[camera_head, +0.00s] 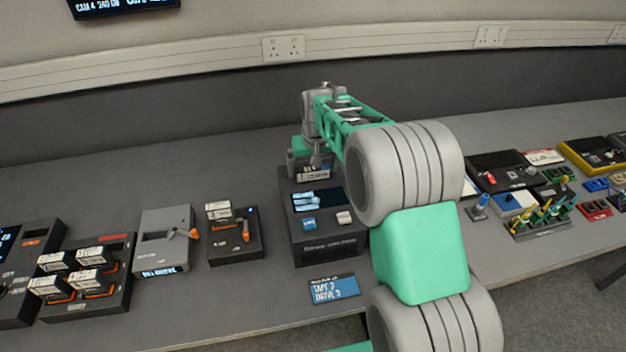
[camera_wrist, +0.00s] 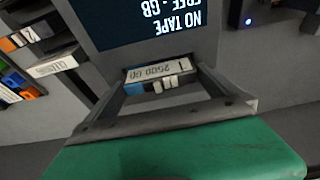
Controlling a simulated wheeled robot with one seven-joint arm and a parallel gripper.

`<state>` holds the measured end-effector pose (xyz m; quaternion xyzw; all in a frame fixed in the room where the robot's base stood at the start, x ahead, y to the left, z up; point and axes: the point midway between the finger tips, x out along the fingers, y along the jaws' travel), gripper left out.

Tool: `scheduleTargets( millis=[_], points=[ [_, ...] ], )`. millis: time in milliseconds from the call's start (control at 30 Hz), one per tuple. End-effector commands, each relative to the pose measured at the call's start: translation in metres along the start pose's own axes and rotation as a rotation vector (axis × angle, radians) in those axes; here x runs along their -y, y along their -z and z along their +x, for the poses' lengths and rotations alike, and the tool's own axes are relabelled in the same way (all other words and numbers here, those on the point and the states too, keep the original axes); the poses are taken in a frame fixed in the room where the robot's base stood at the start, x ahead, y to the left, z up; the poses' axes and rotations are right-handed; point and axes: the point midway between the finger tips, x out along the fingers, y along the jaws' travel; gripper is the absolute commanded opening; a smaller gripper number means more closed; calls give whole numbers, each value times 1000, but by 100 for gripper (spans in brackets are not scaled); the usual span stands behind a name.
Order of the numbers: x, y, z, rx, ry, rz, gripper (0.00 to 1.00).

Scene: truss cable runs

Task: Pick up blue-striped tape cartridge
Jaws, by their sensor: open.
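In the wrist view a tape cartridge (camera_wrist: 172,70) with a white printed label and a blue band at one end lies between my gripper's fingers (camera_wrist: 162,82). Whether the fingers touch it cannot be told. My gripper is open. In the head view my gripper (camera_head: 308,160) is low over the back of a black tape drive (camera_head: 318,250), and the cartridge's white label (camera_head: 314,175) shows just below it. The rest of the cartridge is hidden. The drive's screen (camera_wrist: 140,20) reads "NO TAPE" upside down in the wrist view.
Left on the grey bench are a rack of several cartridges (camera_head: 122,300), a grey box with an orange lever (camera_head: 160,245) and a small black unit (camera_head: 238,247). A blue label card (camera_head: 335,289) lies in front of the drive. Coloured small items (camera_head: 540,222) crowd the right.

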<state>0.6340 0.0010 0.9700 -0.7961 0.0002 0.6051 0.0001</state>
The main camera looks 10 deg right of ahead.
Motion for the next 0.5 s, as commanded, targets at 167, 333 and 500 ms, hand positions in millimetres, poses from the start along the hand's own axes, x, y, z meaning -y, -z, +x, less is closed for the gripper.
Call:
scheduleTargets(
  millis=[167,333,500],
  points=[
    [0,0,0,0,0,0,92],
    [0,0,0,0,0,0,78],
    [0,0,0,0,0,-1,64]
  ],
)
